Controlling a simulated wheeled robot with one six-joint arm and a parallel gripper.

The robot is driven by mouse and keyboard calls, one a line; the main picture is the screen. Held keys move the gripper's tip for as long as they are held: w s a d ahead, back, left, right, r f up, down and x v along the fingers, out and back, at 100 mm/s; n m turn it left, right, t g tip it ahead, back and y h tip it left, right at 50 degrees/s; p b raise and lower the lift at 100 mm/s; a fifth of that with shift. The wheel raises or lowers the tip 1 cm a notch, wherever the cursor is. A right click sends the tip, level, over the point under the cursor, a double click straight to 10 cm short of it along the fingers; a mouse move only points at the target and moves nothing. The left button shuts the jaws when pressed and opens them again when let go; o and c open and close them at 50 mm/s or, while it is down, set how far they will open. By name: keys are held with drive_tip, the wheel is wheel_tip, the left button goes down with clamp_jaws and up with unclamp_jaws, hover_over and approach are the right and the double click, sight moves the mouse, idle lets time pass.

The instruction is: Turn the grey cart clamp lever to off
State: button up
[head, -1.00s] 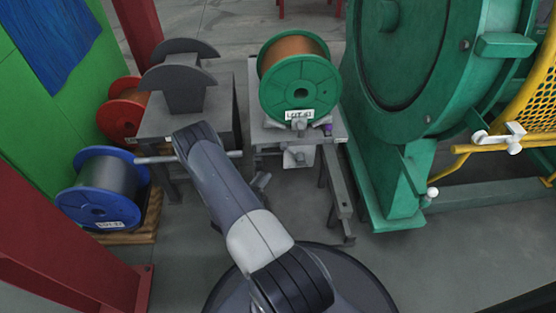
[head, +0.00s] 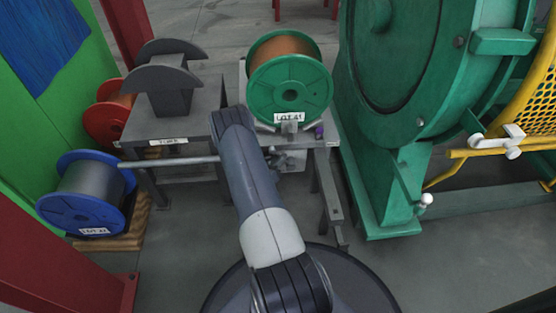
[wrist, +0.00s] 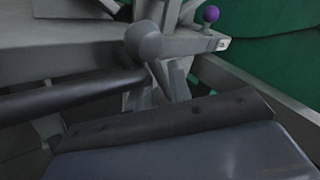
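The cart (head: 330,143) stands at centre, carrying a green spool (head: 290,92). A grey lever with a rounded end (wrist: 145,43) shows in the wrist view, just below the cart top's edge; I take it for the clamp lever. Grey fittings under the spool in the head view (head: 284,160) are too small to tell its setting. My gripper (wrist: 168,120) shows in the wrist view as a dark bar in front of the blue-grey wrist, close below the lever. I cannot tell whether they touch. In the head view my arm hides the gripper.
A purple knob (wrist: 211,14) sits right of the lever. A long grey rod (head: 165,163) crosses left of my arm, beside a labelled grey stand (head: 190,125). A blue spool (head: 85,195) lies left. The green machine (head: 395,190) stands close on the right.

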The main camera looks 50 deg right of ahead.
clamp_jaws()
